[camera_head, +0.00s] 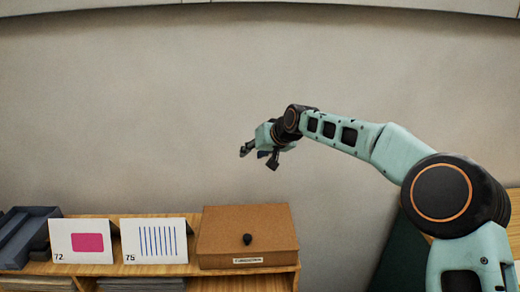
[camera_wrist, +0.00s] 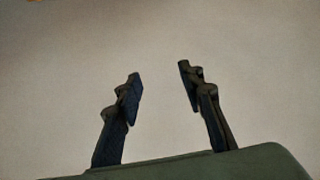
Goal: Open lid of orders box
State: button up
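The orders box (camera_head: 225,228) is a brown box with a closed lid, standing at the right end of the wooden shelf. A black knob (camera_head: 247,239) sits toward the front of the lid, and a small white label, too small to read surely, is on the front. My gripper (camera_head: 257,154) hangs in the air above the box, clearly apart from it. In the wrist view my gripper (camera_wrist: 160,88) has its two dark fingers spread with nothing between them, facing a plain wall. The box does not show in the wrist view.
Two white cards stand left of the box: one with a pink block (camera_head: 72,241), one with blue stripes (camera_head: 158,241). Dark grey trays (camera_head: 25,232) are at the far left of the wooden shelf (camera_head: 190,270). The space above the box is free up to my gripper.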

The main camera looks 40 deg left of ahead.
jog(key=v, duration=0.5)
jog(key=shift+f, duration=0.1)
dwell(0.4)
